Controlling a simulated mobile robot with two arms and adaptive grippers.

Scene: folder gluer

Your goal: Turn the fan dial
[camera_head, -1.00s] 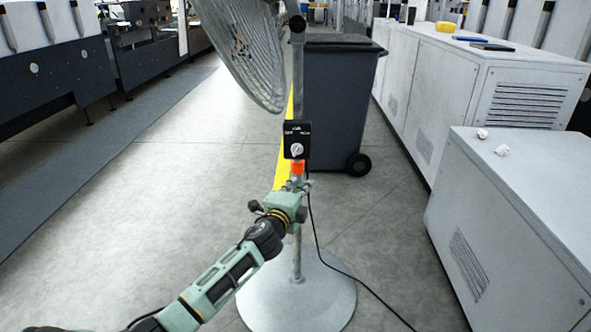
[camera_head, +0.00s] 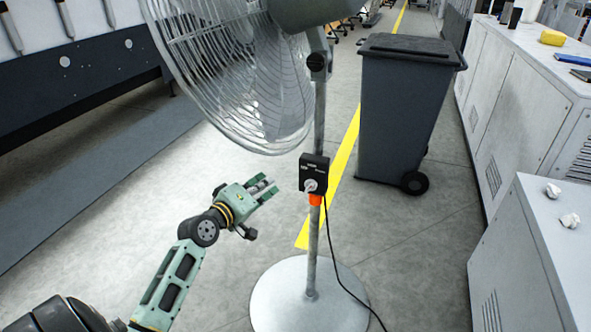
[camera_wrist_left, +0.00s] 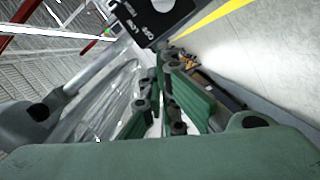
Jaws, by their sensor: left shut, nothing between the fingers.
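The fan's black control box (camera_head: 314,166) is fixed to the grey pole and carries a light round dial (camera_head: 310,185) on its front. An orange band (camera_head: 315,200) sits just below it. My left gripper (camera_head: 271,186) is shut and empty, to the left of the dial and apart from it, pointing toward the box. In the left wrist view the box (camera_wrist_left: 158,14), with white lettering, shows at the top beyond my green fingers (camera_wrist_left: 160,62). The dial's setting is too small to read. My right gripper is not in view.
The fan's wire cage (camera_head: 225,75) hangs above my left gripper. Its round base (camera_head: 285,300) stands on the floor, with a black cable (camera_head: 335,250) running down. A dark wheeled bin (camera_head: 403,115) stands behind to the right, and white cabinets (camera_head: 520,120) line the right.

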